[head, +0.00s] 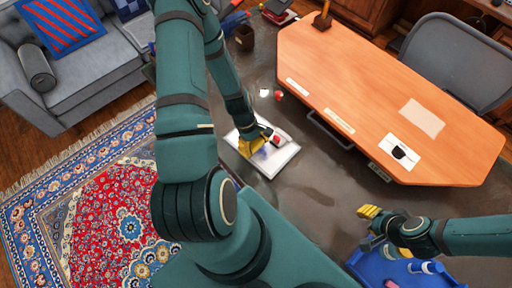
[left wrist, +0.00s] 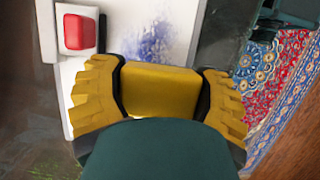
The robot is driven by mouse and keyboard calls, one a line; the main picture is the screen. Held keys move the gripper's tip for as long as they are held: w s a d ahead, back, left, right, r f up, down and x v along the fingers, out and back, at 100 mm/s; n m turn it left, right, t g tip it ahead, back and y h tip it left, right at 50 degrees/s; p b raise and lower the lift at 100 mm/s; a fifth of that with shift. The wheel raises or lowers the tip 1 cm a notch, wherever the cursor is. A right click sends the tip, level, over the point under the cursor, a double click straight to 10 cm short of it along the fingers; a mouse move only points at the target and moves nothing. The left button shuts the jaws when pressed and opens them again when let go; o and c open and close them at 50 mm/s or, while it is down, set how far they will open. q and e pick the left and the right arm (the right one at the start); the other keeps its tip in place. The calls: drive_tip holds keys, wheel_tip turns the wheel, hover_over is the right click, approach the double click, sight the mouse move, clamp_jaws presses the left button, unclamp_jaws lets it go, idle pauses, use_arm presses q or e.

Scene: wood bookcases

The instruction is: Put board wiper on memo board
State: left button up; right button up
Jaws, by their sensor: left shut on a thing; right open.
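The white memo board (head: 280,162), smudged with blue-purple marks, lies on the dark floor in the head view. It also shows at the top of the left wrist view (left wrist: 112,32). My left gripper (head: 256,143) is over the board, shut on a yellow block, the board wiper (left wrist: 160,92). The wiper's underside is hidden, so I cannot tell whether it touches the board. A red piece (left wrist: 80,32) sits in a white holder at the board's corner. My right gripper (head: 376,226) is open and empty, away at the lower right.
An orange-topped desk (head: 385,90) stands beyond the board, with papers and a grey chair (head: 455,65) behind it. A blue tray (head: 365,268) with small items is at the lower right. A patterned rug (head: 100,205) and grey sofa (head: 85,75) are left. Small objects lie near the desk.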

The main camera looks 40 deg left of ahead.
use_arm(q)
drive_tip(key=shift+f, duration=1.1)
drive_tip(key=o, duration=1.1)
drive_tip(key=shift+f, duration=0.1)
drive_tip(key=v, duration=1.2)
drive_tip(key=w+d+m, duration=0.1)
drive_tip(key=d+m, duration=0.4)
drive_tip(key=d, duration=0.3)
drive_tip(key=d+f+m+t, duration=0.1)
drive_tip(key=d+m, duration=0.4)
drive_tip(key=d, duration=0.3)
drive_tip(key=w+d+f+m+t, duration=0.1)
drive_tip(key=d+m, duration=0.5)
drive_tip(key=d, duration=0.3)
drive_tip(key=shift+w+f, duration=0.1)
drive_tip(key=shift+w, duration=0.25)
